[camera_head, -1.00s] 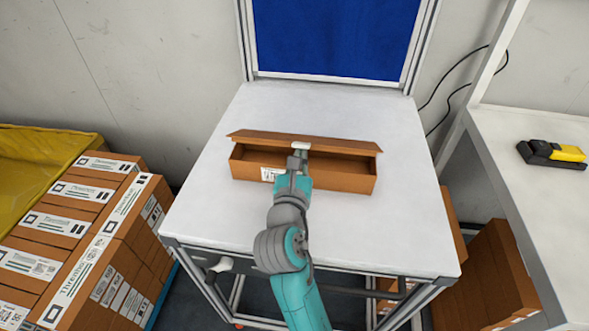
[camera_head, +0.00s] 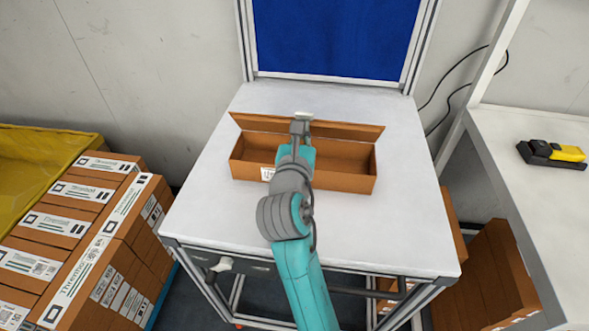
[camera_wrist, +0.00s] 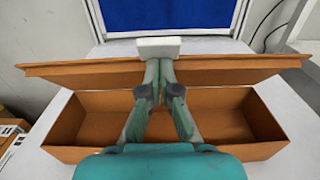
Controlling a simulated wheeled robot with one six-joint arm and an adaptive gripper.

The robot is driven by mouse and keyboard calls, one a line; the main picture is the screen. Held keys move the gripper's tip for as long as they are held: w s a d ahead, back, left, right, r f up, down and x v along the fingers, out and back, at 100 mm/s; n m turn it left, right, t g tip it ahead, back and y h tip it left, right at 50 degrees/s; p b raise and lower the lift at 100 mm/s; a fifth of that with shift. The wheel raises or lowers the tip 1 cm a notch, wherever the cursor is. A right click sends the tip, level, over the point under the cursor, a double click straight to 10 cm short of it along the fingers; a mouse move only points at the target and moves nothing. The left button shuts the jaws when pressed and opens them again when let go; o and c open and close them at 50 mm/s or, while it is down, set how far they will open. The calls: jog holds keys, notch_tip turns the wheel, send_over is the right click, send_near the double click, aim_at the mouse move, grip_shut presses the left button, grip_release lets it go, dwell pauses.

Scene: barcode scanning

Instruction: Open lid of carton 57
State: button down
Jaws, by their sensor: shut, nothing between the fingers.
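The brown carton (camera_head: 345,179) sits on the white table, with its long side facing me and a white label at its front left. Its lid (camera_head: 345,130) is raised along the back edge, and the empty inside shows on both sides of my arm. My gripper (camera_head: 302,118) is shut and empty, reaching over the carton to the lid. In the wrist view, my gripper (camera_wrist: 158,66) has its fingers together at the middle of the lid (camera_wrist: 225,69). A white piece (camera_wrist: 145,48) shows at the lid's upper edge by the fingertips. Whether they touch is unclear.
The white table (camera_head: 215,215) is clear around the carton. A blue panel (camera_head: 335,35) stands behind it. Stacked labelled cartons (camera_head: 90,225) are at left beside a yellow bin (camera_head: 40,160). A yellow-black device (camera_head: 552,153) lies on the right table.

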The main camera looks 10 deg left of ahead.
aim_at(304, 113)
jog(key=shift+w+r, duration=0.9)
jog(key=shift+w, duration=0.25)
jog(key=shift+w+d+r, duration=0.1)
jog(key=shift+w+r, duration=0.25)
jog(key=shift+w, duration=0.35)
jog(key=shift+w+r, duration=0.35)
jog(key=shift+w, duration=0.3)
jog(key=w, duration=0.1)
jog(key=w+r, duration=0.1)
jog(key=w, duration=0.1)
jog(key=shift+w, duration=0.2)
jog(key=shift+s, duration=0.1)
jog(key=shift+s, duration=2.9)
